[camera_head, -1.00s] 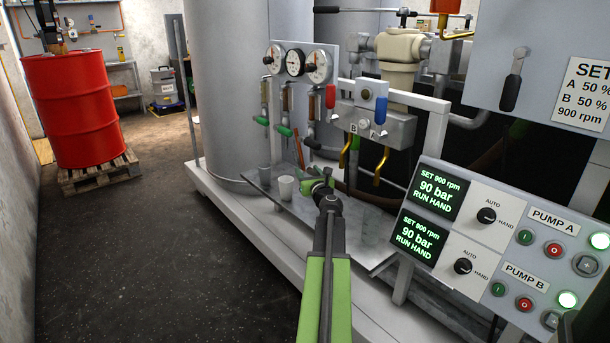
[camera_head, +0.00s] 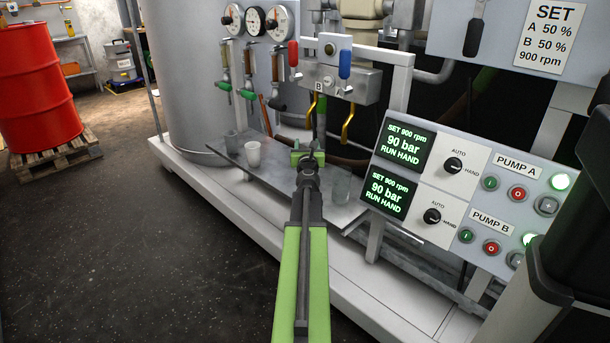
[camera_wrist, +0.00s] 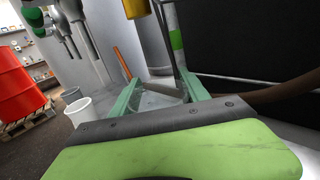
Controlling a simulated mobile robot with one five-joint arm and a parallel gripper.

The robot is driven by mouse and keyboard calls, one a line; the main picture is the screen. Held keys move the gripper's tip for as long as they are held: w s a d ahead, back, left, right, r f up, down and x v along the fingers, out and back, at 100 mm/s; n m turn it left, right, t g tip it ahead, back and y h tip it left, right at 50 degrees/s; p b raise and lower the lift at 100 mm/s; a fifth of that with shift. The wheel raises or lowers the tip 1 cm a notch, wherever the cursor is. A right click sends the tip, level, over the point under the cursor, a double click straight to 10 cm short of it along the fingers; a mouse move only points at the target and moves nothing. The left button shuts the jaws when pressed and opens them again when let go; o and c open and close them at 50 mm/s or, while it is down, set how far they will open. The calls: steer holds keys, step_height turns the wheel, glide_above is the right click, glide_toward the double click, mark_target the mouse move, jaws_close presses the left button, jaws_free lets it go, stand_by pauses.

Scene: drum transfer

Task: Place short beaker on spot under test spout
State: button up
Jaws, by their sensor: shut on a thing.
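My gripper (camera_head: 308,157) is over the grey shelf (camera_head: 290,186), right of the white cup (camera_head: 253,154) and below the brass spouts. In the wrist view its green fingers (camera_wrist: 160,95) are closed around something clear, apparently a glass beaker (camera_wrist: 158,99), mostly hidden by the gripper. The brass spouts marked B (camera_head: 311,107) and A (camera_head: 349,125) hang from the valve block, with a green-banded tube (camera_wrist: 176,40) near them. The spot on the shelf cannot be made out.
The pump panel (camera_head: 455,185) is close on the right. A red drum (camera_head: 38,90) stands on a pallet at far left; the floor between is clear.

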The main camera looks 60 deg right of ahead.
step_height(320, 180, down, 6)
steer(key=b, duration=0.4)
steer(key=shift+f+b, duration=0.15)
steer(key=shift+b, duration=0.2)
steer(key=shift+r, duration=0.25)
steer(key=shift+f, duration=0.2)
steer(key=o, duration=1.3)
steer(key=shift+o, duration=0.2)
steer(key=shift+r, duration=0.1)
